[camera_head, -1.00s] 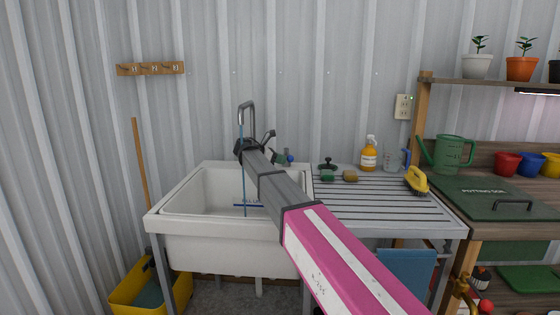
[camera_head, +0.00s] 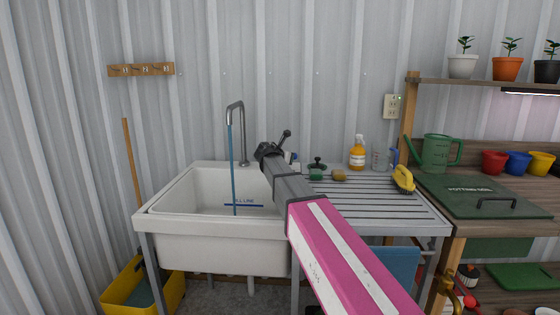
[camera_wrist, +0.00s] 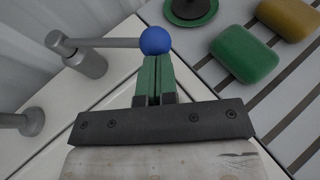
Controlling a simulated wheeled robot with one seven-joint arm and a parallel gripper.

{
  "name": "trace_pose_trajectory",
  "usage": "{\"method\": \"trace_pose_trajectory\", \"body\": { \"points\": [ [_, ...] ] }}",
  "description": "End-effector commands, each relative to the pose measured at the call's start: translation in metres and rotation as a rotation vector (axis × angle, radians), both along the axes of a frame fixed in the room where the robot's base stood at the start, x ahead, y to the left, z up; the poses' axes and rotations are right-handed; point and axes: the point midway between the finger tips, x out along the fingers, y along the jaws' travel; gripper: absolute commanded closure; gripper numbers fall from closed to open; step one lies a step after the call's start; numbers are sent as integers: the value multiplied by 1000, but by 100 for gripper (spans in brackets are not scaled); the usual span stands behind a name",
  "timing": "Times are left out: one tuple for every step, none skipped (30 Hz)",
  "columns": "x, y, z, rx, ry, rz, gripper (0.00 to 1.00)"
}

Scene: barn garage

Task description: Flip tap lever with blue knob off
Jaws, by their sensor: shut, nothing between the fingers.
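The tap lever (camera_wrist: 110,43) is a grey rod on a grey post, with a blue knob (camera_wrist: 155,40) at its right end in the wrist view. The knob shows small and partly hidden behind my arm in the head view (camera_head: 296,157). My gripper (camera_wrist: 153,61) is shut and empty. Its green fingertips meet the lower edge of the knob in the picture; I cannot tell whether they touch it. The curved grey spout (camera_head: 235,106) stands at the back of the sink, and a blue stream (camera_head: 233,168) runs from it into the basin.
The white sink (camera_head: 170,222) adjoins a slatted drainboard (camera_head: 375,207). A green block (camera_wrist: 244,54), a tan block (camera_wrist: 290,16) and a dark green round item (camera_wrist: 190,10) lie right of the knob. An orange spray bottle (camera_head: 357,155) stands farther right.

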Motion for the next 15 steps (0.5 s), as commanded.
{"method": "trace_pose_trajectory", "body": {
  "points": [
    [0,-6,0,1,-1,32,100],
    [1,-9,0,1,-1,50,100],
    [3,-12,0,1,-1,75,100],
    [4,-14,0,1,-1,92,100],
    [7,-14,0,1,-1,90,100],
    [9,-16,0,1,1,88,100],
    [10,-18,0,1,1,88,100],
    [11,-19,0,0,1,87,100],
    [12,-21,0,0,0,87,100],
    [13,-22,0,1,0,87,100],
    [13,-23,0,1,0,87,100],
    [14,-24,0,0,0,87,100],
    [14,-25,0,0,0,86,100],
    [15,-26,0,0,0,86,100],
    [15,-27,0,0,0,86,100]
  ]
}}
